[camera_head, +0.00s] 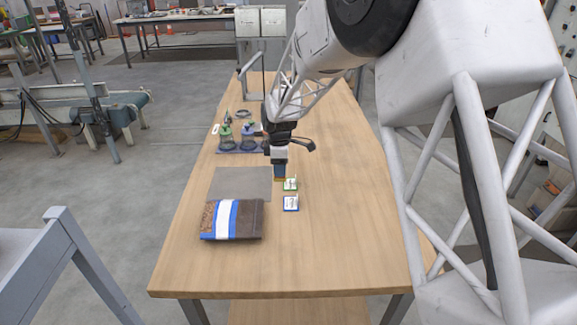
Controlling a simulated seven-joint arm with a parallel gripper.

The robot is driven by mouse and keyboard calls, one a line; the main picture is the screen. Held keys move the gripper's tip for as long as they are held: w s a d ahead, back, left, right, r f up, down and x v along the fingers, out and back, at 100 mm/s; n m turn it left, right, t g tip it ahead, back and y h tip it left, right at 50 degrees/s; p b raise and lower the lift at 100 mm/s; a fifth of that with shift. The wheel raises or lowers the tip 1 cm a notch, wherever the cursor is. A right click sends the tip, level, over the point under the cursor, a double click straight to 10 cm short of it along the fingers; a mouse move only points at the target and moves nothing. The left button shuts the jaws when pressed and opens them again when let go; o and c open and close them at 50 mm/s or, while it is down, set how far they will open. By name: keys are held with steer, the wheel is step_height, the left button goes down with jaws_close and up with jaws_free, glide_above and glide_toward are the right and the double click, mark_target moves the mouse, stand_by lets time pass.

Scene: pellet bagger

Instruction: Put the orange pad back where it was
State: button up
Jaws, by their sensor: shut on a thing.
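My gripper (280,172) points down over the middle of the table, at the right edge of the grey mat. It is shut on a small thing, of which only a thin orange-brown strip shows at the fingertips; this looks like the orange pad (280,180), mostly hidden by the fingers. Just right of it stands a small green-edged card holder (290,185). A blue-edged one (291,204) stands nearer the front. Whether the pad touches the table is too small to tell.
A folded brown bag with blue and white stripes (232,220) lies across the front of the grey mat (228,181). Bottles with green and blue tops (248,138) stand on a blue tray (230,150) farther back. The wooden table's front and right (340,240) are clear.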

steer(key=d, duration=0.4)
steer(key=d+f, duration=0.1)
steer(key=d, duration=0.1)
steer(key=shift+s+d, duration=0.1)
steer(key=w+a, duration=0.1)
steer(key=w, duration=0.4)
steer(key=w+f, duration=0.1)
steer(key=w, duration=0.4)
steer(key=w+a, duration=0.1)
steer(key=w, duration=0.4)
steer(key=shift+w+a+f, duration=0.25)
steer(key=shift+w+a, duration=0.1)
steer(key=shift+w, duration=0.05)
steer(key=shift+f, duration=1.75)
steer(key=shift+f, duration=0.1)
steer(key=o, duration=0.9)
steer(key=shift+c, duration=0.2)
